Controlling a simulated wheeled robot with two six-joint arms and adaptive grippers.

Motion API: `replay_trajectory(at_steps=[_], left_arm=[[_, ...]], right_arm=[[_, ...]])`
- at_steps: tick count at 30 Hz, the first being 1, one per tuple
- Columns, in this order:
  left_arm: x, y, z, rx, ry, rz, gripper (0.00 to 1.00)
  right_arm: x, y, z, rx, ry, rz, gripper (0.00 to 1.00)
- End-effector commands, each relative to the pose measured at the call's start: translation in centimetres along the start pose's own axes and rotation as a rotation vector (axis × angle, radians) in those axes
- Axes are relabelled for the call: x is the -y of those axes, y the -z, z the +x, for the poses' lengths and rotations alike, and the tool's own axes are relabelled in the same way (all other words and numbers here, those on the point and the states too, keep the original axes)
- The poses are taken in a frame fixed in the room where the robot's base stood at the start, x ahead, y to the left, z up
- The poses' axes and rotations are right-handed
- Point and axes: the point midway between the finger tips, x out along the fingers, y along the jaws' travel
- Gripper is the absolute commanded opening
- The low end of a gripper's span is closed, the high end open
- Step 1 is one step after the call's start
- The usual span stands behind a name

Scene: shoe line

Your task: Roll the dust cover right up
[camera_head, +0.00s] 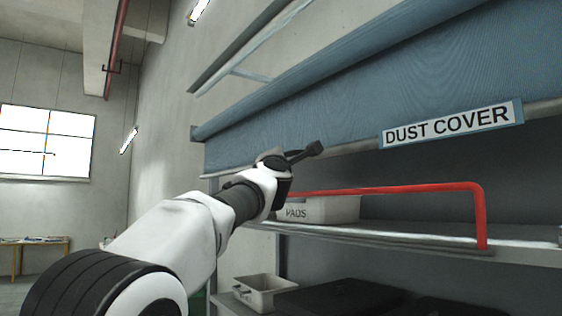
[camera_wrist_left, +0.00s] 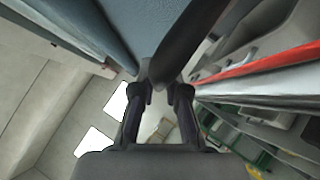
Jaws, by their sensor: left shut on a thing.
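The blue dust cover (camera_head: 300,120) hangs from a roller along the top of the shelving. Its lower edge has a grey bar (camera_head: 353,147) and a white label reading DUST COVER (camera_head: 450,124). The cover hangs part way, with the shelf below it exposed. My left gripper (camera_head: 284,162) is at the bar near the cover's left end. In the left wrist view the gripper (camera_wrist_left: 160,92) is shut on a dark handle (camera_wrist_left: 188,45), which also shows in the head view (camera_head: 306,152). The fingertips are partly hidden by the handle. My right gripper is out of view.
A red rail (camera_head: 400,187) runs along the shelf front just below the cover. A bin marked PADS (camera_head: 325,210) stands on the shelf (camera_head: 400,240). A pale bin (camera_head: 264,291) and dark boxes (camera_head: 340,297) sit lower. The floor space at the left is open.

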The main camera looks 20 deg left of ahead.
Motion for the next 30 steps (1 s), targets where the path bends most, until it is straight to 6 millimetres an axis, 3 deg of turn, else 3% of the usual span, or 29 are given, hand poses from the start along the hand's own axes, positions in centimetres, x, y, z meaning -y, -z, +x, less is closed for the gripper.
replay_trajectory(at_steps=[2, 3, 4, 5, 14, 19, 23, 30], left_arm=[[-0.2, -0.1, 0.0, 0.002, -0.003, 0.0, 0.0], [-0.2, -0.1, 0.0, 0.002, -0.003, 0.0, 0.27], [-0.2, -0.1, 0.0, 0.002, -0.003, 0.0, 0.38], [-0.2, -0.1, 0.0, 0.001, -0.002, 0.0, 0.39], [0.0, 0.0, -0.1, 0.0, 0.0, 0.001, 0.39], [0.0, -0.1, -1.1, -0.003, 0.002, 0.004, 0.39], [-0.1, -0.1, -2.9, 0.002, 0.003, 0.005, 0.39], [-0.1, -0.2, -8.1, 0.002, -0.001, 0.005, 0.39]], right_arm=[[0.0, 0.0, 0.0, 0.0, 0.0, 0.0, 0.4], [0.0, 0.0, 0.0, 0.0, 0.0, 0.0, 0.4], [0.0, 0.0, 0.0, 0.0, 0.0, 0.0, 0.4], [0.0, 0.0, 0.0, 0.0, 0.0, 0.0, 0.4], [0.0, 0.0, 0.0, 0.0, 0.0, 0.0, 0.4], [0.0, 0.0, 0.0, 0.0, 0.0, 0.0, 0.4], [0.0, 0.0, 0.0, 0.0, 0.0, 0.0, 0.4], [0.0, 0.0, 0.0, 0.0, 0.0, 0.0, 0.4]])
